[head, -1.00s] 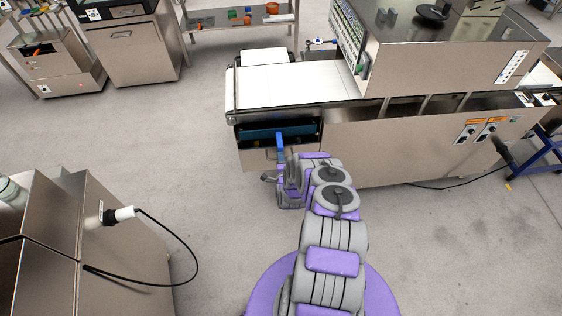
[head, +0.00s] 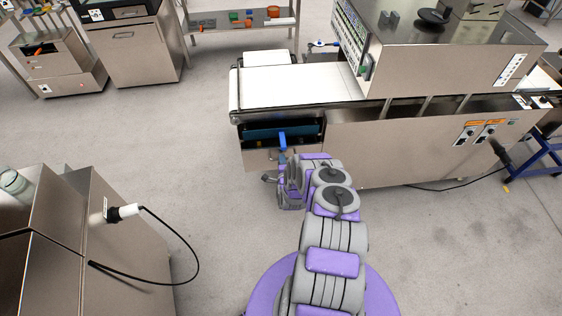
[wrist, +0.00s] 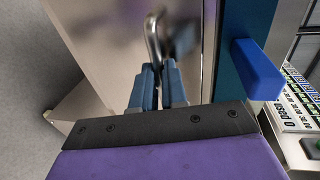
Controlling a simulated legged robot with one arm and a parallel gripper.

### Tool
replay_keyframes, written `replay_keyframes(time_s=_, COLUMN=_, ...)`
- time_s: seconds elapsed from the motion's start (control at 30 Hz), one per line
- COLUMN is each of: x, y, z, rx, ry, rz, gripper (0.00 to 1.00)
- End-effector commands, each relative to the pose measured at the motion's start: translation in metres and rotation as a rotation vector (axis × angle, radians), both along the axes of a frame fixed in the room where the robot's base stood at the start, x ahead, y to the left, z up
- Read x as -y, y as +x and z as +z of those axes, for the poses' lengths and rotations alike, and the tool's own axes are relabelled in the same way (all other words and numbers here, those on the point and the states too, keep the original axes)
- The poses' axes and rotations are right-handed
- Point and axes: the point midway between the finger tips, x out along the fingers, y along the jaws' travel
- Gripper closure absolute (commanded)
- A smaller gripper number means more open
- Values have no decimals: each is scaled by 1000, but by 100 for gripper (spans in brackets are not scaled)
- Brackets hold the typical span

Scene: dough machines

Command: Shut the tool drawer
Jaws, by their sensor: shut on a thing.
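The tool drawer (head: 258,159) is at the left end of the long steel machine and stands open. Its plain metal front is below a dark opening. The drawer front fills the upper middle of the wrist view (wrist: 110,45). A curved metal handle (wrist: 153,38) stands out from it. My gripper (wrist: 158,76) is shut on this handle, with its blue-grey fingers on either side. In the head view my arm hides most of the fingers. A blue block-like part (wrist: 255,70) sticks out beside the drawer front; it also shows in the head view (head: 283,141).
The steel machine (head: 400,145) with a white belt (head: 295,88) extends to the right. A steel cabinet (head: 110,235) with a plug and black cable (head: 195,255) stands at the lower left. Open floor (head: 180,135) lies to the left of the drawer.

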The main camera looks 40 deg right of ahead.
Motion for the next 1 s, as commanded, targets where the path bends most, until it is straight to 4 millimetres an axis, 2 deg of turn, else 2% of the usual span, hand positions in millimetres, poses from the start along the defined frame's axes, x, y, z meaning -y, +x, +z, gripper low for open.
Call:
replay_keyframes(time_s=0.03, x=-7, y=4, z=-1, rx=0, ry=4, rz=17, gripper=100)
replay_keyframes(time_s=0.2, x=-7, y=6, z=-2, rx=0, ry=6, rz=21, gripper=100)
replay_keyframes(time_s=0.33, x=-3, y=15, z=-4, rx=-1, ry=6, rz=22, gripper=100)
replay_keyframes(time_s=0.53, x=9, y=39, z=-4, rx=-1, ry=4, rz=24, gripper=100)
replay_keyframes(time_s=0.7, x=8, y=40, z=-4, rx=-5, ry=7, rz=26, gripper=100)
replay_keyframes(time_s=0.73, x=8, y=40, z=-4, rx=-6, ry=6, rz=26, gripper=86)
replay_keyframes(time_s=1.0, x=12, y=38, z=-1, rx=0, ry=5, rz=20, gripper=62)
